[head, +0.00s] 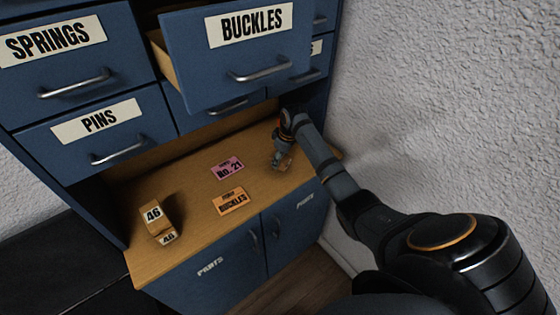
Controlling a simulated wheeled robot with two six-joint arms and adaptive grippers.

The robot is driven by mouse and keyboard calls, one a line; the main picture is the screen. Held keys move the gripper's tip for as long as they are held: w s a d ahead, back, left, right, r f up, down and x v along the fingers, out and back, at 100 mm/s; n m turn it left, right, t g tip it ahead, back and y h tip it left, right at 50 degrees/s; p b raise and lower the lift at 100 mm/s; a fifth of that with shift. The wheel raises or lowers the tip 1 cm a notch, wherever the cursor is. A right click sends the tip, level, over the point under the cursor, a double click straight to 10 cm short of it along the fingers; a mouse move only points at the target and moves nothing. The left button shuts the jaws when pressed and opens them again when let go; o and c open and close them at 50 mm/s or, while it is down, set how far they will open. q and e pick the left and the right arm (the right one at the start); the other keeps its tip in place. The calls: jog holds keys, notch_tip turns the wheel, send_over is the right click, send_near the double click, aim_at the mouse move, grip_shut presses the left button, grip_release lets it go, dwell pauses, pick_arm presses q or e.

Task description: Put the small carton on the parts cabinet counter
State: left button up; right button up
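A small tan carton (153,214) with white "46" labels on its top and front stands on the wooden counter (190,185) of the blue parts cabinet, near the front left corner. My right gripper (282,160) is low over the counter's right end, well away from this carton. A small tan patch shows at its fingertips; I cannot tell whether it is a held object or the counter. The fingers are too small and dark to tell open from shut. My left gripper is not in view.
A pink "No. 21" card (228,168) and an orange "BUCKLES" card (231,201) lie mid-counter. The BUCKLES drawer (240,55) stands pulled out above the counter. SPRINGS (75,60) and PINS (98,135) drawers are closed. A white wall (430,100) is on the right.

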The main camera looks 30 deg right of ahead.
aim_at(286, 161)
jog(key=shift+f, duration=0.9)
jog(key=o, duration=1.2)
jog(key=shift+s+f, duration=0.1)
jog(key=shift+c, duration=0.2)
jog(key=b+v, duration=0.1)
jog(key=v, duration=1.1)
